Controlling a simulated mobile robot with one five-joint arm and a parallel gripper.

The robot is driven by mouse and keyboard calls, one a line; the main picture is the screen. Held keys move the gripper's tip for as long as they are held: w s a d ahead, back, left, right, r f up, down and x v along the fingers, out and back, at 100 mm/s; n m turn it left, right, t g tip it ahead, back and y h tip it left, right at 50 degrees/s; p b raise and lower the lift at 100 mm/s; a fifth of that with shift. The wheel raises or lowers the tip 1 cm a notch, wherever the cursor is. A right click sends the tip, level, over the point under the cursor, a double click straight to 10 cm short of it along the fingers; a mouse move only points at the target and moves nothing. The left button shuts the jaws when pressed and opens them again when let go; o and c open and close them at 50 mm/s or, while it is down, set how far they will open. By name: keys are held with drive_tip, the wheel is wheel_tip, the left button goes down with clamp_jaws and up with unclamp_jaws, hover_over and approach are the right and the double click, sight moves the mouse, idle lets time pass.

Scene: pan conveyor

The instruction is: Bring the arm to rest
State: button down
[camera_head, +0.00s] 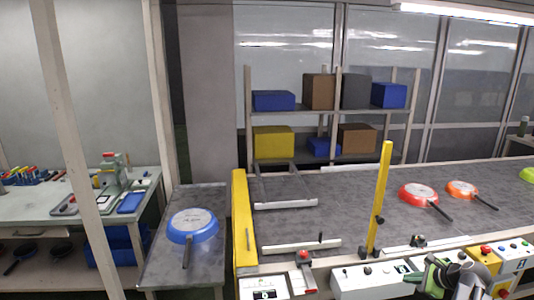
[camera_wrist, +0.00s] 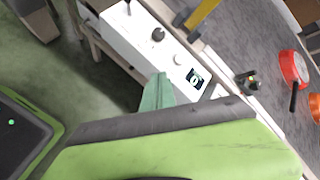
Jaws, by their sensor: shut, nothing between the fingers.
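My gripper (camera_head: 418,276) is at the lower right of the head view, above the front control boxes of the conveyor. It is shut with nothing in it. Its green and dark body is folded close to the front edge. In the wrist view a green pointed fingertip (camera_wrist: 157,92) shows beyond a large green part of my arm. No pan is near or touching the gripper.
The grey conveyor (camera_head: 330,205) carries a red pan (camera_head: 418,193) and an orange pan (camera_head: 461,188). A yellow post (camera_head: 380,200) stands at the conveyor's front. A shelf (camera_head: 330,110) with boxes is behind.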

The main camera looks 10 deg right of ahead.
drive_tip(key=w+a+n+g+y, duration=0.1)
drive_tip(key=w+a+n, duration=0.2)
drive_tip(key=a, duration=0.8)
drive_tip(key=w+a+n+g+y+p, duration=0.1)
drive_tip(key=w+a, duration=0.3)
drive_tip(key=a, duration=0.8)
drive_tip(key=w+a+n+g+y+p, duration=0.1)
drive_tip(key=w+a+n, duration=0.3)
drive_tip(key=a, duration=0.7)
drive_tip(key=shift+w+a+f+n+g, duration=0.1)
drive_tip(key=shift+w+a+n+g, duration=0.2)
drive_tip(key=shift+w+a+g, duration=0.1)
drive_tip(key=s+a+f+n+g+h+p, duration=0.1)
drive_tip(key=s+a+n+g, duration=0.1)
drive_tip(key=a+n, duration=0.3)
drive_tip(key=s+a+f+n+g, duration=0.1)
drive_tip(key=s+a+n, duration=0.15)
drive_tip(key=a, duration=0.45)
drive_tip(key=s+d+f+n+g+h, duration=0.1)
drive_tip(key=s+d+n+g+h, duration=0.1)
drive_tip(key=s+n, duration=0.4)
drive_tip(key=n+h, duration=0.1)
drive_tip(key=n, duration=0.2)
drive_tip(key=shift+d+f+h, duration=0.15)
drive_tip(key=shift+d+h, duration=0.1)
drive_tip(key=shift+h, duration=0.05)
